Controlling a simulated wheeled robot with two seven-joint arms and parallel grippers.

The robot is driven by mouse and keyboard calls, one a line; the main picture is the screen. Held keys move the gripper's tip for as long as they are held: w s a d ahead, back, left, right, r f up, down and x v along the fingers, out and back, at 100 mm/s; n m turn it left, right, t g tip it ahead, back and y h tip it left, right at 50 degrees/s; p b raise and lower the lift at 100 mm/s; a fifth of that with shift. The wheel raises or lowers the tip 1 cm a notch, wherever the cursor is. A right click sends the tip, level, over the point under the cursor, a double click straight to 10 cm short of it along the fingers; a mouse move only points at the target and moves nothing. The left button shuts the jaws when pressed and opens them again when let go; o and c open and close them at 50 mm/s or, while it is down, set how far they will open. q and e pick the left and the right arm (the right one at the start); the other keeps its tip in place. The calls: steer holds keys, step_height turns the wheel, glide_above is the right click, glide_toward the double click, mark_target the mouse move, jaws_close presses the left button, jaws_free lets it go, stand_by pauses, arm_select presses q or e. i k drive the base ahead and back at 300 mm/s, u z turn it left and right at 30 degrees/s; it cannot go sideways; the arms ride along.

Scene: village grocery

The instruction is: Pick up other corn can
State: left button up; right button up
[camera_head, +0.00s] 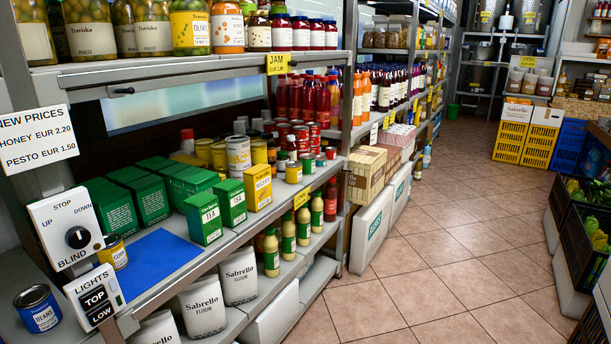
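A yellow can (112,252) stands at the left end of the middle shelf, partly hidden behind the blind switch panel. Its small label is hard to read, so I cannot tell for sure that it is corn. Other yellow cans, such as a short one (293,173) near the shelf's front edge and one (219,156) farther back, stand beyond the tea boxes. A blue can (38,309) labelled beans stands at the lower left. Neither of my grippers is in view.
A bare blue mat (150,262) lies between the yellow can and the green tea boxes (204,218). The blind panel (64,226) and lights panel (95,297) stick up at the shelf's left end. Flour bags (239,276) stand below. The tiled aisle (430,250) is clear.

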mark_target(293, 168)
steer(key=z, duration=0.95)
steer(key=i, duration=1.6)
steer(key=z, duration=0.2)
steer(key=i, duration=1.35)
steer(key=u, duration=0.9)
